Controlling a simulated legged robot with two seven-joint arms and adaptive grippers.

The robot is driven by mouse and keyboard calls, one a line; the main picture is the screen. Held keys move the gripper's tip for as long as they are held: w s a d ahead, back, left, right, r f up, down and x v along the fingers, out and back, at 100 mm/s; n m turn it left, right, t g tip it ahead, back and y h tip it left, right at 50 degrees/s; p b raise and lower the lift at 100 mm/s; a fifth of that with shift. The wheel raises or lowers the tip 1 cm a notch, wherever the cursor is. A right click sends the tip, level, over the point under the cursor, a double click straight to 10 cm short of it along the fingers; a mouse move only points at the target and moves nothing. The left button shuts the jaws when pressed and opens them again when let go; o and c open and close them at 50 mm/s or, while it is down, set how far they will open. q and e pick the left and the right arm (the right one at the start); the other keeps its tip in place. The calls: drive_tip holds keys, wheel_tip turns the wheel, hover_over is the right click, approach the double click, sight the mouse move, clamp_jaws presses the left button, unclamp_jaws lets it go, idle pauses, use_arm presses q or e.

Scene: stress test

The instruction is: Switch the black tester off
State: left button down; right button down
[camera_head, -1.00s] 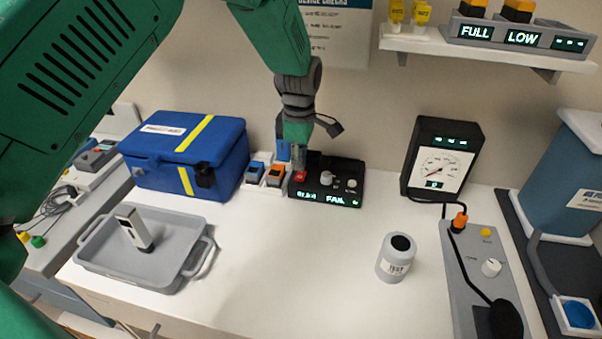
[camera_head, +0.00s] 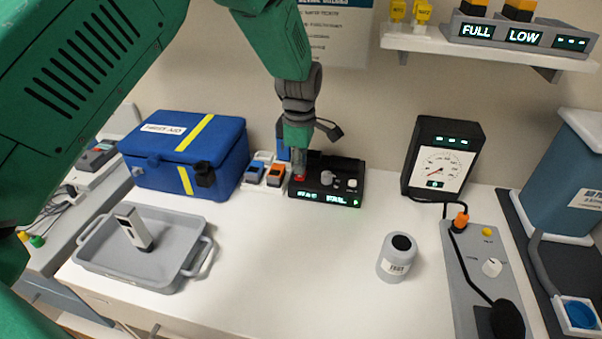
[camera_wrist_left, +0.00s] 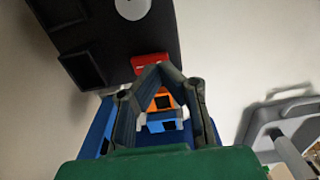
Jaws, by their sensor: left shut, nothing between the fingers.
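The black tester (camera_head: 330,184) stands on the white bench against the wall, with a lit green display on its front, pale knobs on top and a red switch (camera_head: 299,178) at its left end. My left gripper (camera_head: 299,170) is shut and empty, pointing down with its fingertips at the red switch. In the left wrist view the shut fingertips (camera_wrist_left: 157,67) are right by the red switch (camera_wrist_left: 150,62) on the dark tester (camera_wrist_left: 115,35); I cannot tell for sure whether they touch. My right gripper is not in view.
Small orange and blue units (camera_head: 275,175) sit close left of the tester, beside a blue first-aid box (camera_head: 185,150). A grey tray (camera_head: 190,270) lies front left, a white jar (camera_head: 396,262) front centre, a dial gauge (camera_head: 440,160) to the right. The middle bench is clear.

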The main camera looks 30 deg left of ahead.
sight(300, 176)
use_arm(q)
drive_tip(key=shift+f, duration=0.8)
drive_tip(key=shift+r, duration=0.1)
idle(0.3)
wheel_tip(300, 176, up, 7)
drive_tip(key=p, duration=0.6)
idle(0.4)
